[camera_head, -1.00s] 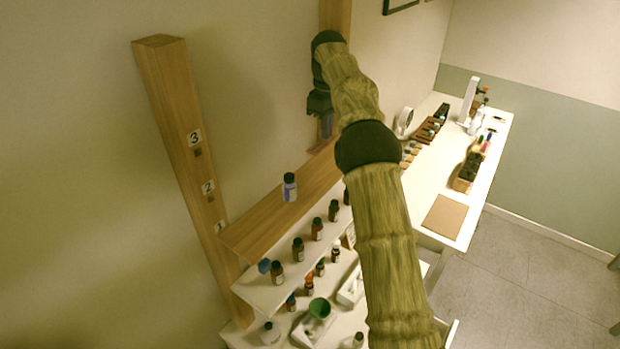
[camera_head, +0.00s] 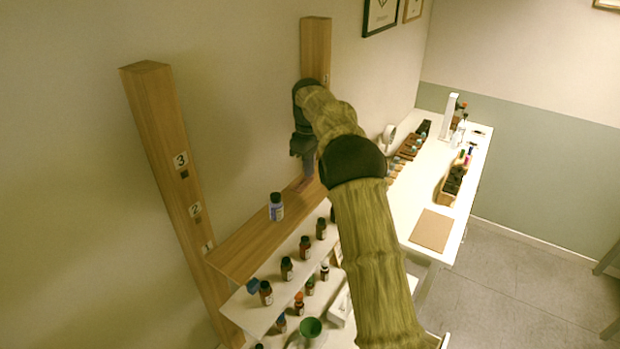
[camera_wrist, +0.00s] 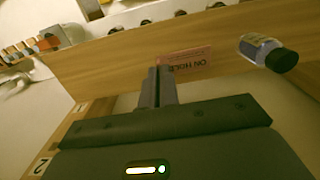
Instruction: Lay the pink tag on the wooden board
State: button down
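The pink tag (camera_wrist: 187,62), with dark lettering, is at my fingertips in the wrist view, over the wooden board. It shows small and pinkish below my fingers in the head view (camera_head: 304,184). My gripper (camera_wrist: 160,75) points down with its fingers close together, apparently shut on one end of the tag; the fingers hide that end. I cannot tell whether the tag touches the board. The wooden board (camera_head: 240,250) is the long top plank of the shelf rack, between two wooden posts.
A clear dark-capped bottle (camera_head: 276,208) stands on the board, left of my gripper; it also shows in the wrist view (camera_wrist: 262,50). Several small bottles line the white shelf (camera_head: 248,312) below. A wooden post (camera_head: 316,45) rises behind my gripper. A flat brown pad (camera_head: 431,230) lies on the white desk.

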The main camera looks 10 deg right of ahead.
jog(key=shift+w+d, duration=0.1)
jog(key=shift+d, duration=0.05)
jog(key=shift+f, duration=0.3)
jog(key=shift+f+p, duration=0.8)
jog(key=shift+f, duration=1)
jog(key=c, duration=1.7)
grip_release()
jog(key=shift+r, duration=0.1)
notch_tip(320, 180, up, 12)
jog(key=shift+f+b, duration=0.1)
jog(key=shift+b, duration=0.5)
